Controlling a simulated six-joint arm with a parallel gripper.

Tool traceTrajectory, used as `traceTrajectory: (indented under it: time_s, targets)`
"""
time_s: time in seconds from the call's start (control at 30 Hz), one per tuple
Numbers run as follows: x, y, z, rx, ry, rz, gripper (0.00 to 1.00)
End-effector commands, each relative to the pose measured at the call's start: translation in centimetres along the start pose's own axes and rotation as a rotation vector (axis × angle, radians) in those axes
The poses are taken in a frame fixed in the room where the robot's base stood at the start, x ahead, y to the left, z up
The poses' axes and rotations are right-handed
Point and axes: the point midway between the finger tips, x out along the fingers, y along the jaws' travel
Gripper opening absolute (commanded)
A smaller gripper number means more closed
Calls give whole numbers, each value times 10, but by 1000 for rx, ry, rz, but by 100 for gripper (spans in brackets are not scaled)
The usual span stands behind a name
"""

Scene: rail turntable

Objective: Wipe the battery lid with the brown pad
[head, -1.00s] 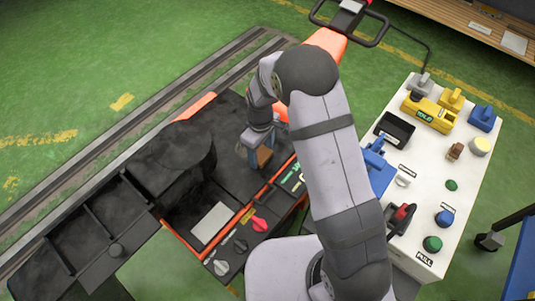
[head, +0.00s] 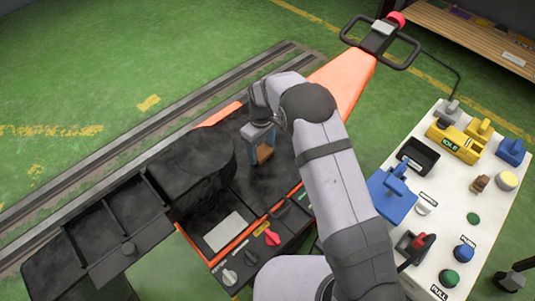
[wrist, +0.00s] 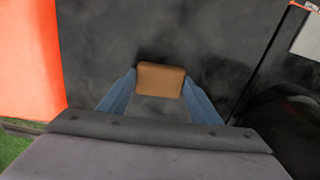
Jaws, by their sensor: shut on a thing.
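The brown pad (head: 264,153) is held between the two blue fingers of my gripper (head: 262,143). It also shows in the wrist view (wrist: 160,80), where the jaws (wrist: 160,92) are shut on its sides. The battery lid (head: 280,174) is the dark flat panel under the pad, between the orange edges of the vehicle. In the wrist view the lid (wrist: 110,50) is dark with smudgy darker patches. I cannot tell whether the pad touches the lid.
A black seat-like block (head: 190,172) stands just left of the lid. A control panel with a red knob (head: 271,238) lies in front. A white table (head: 455,210) with blue, yellow and green items stands at the right. Green floor and a rail (head: 80,180) lie at left.

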Motion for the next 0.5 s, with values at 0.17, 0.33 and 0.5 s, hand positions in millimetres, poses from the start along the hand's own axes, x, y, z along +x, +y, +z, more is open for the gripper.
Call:
traceTrajectory:
  time_s: [0.17, 0.33, 0.5]
  targets:
    - [2, 1, -17, -1, 0, 0, 37]
    - [-13, 2, -24, 0, 1, 0, 37]
    - [-35, 2, -23, 0, 0, 0, 37]
